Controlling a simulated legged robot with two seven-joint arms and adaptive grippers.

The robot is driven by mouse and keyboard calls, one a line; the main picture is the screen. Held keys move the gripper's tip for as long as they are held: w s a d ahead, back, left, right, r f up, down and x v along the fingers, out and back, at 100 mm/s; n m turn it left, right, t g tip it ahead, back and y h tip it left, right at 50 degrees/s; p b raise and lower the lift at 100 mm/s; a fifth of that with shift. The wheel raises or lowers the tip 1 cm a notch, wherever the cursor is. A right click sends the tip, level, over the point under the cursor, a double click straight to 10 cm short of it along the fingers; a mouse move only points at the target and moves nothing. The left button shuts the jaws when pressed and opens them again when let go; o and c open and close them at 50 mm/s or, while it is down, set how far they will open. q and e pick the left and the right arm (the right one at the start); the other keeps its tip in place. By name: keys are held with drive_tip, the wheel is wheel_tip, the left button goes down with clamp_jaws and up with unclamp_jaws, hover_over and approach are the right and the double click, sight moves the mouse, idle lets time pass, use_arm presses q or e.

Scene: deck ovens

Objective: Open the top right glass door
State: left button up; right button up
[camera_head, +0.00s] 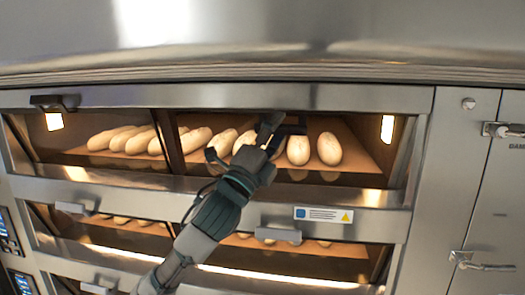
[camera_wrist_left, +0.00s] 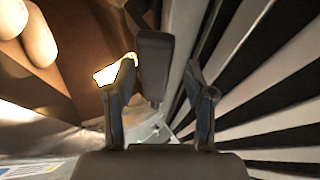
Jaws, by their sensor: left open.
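The top right glass door (camera_head: 350,190) is the right pane of the top oven deck and looks closed, with loaves showing behind it. Its dark handle (camera_head: 291,129) is partly hidden by my left gripper (camera_head: 262,138), which is in front of the pane near its upper edge. In the left wrist view, the dark handle (camera_wrist_left: 155,65) stands between the two open fingers, with gaps visible on both sides. I cannot tell whether either finger touches it. My right gripper is not in view.
The top left door has its own dark handle (camera_head: 55,103). A lower deck (camera_head: 340,262) has light handles, one (camera_head: 278,235) near my left forearm. A steel cabinet with latches (camera_head: 500,130) stands at right. A steel hood (camera_head: 250,35) overhangs above.

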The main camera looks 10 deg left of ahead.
use_arm(q)
drive_tip(key=v, duration=1)
drive_tip(key=shift+a+f, duration=0.2)
drive_tip(key=shift+a, duration=0.1)
drive_tip(key=shift+d, duration=0.15)
